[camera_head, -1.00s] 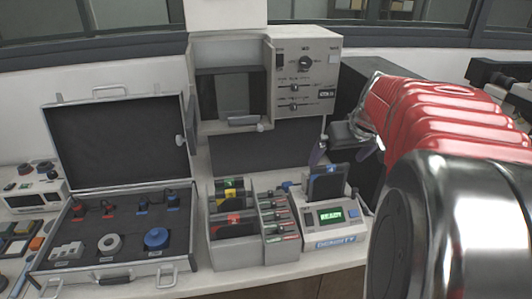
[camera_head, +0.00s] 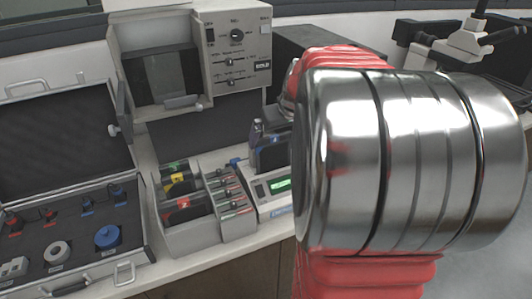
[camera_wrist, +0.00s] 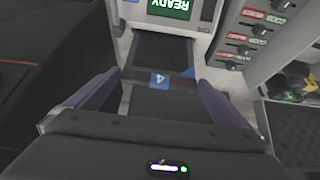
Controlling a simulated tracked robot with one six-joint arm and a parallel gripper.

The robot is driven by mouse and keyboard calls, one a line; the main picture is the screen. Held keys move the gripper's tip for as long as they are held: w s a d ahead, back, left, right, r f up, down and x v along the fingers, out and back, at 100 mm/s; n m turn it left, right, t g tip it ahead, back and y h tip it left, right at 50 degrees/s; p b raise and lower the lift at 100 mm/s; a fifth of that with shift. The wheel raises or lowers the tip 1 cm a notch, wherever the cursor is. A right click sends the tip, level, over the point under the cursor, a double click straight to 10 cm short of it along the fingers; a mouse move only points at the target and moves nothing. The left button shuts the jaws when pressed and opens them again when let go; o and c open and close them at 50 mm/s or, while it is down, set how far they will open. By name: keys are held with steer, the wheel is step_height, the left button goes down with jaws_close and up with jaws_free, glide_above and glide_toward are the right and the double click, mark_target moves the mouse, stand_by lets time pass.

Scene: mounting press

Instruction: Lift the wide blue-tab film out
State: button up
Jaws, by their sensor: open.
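The dark film with the blue tab (camera_wrist: 160,81) stands in the reader, and its tab bears a light mark. In the head view the film (camera_head: 272,156) rises from the reader (camera_head: 283,186), partly covered by my arm. In the wrist view the reader's green READY display (camera_wrist: 169,8) shows at the top edge. My gripper (camera_wrist: 160,88) is open, one finger on each side of the blue tab, with gaps visible and no clear contact. In the head view most of my gripper is hidden behind my red and chrome arm.
Further left is an open case (camera_head: 132,262) with tools. The press cabinet (camera_head: 235,50) stands behind. A dark box is close behind the reader.

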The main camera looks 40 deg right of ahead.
stand_by(0.5)
steer(key=c, duration=1.1)
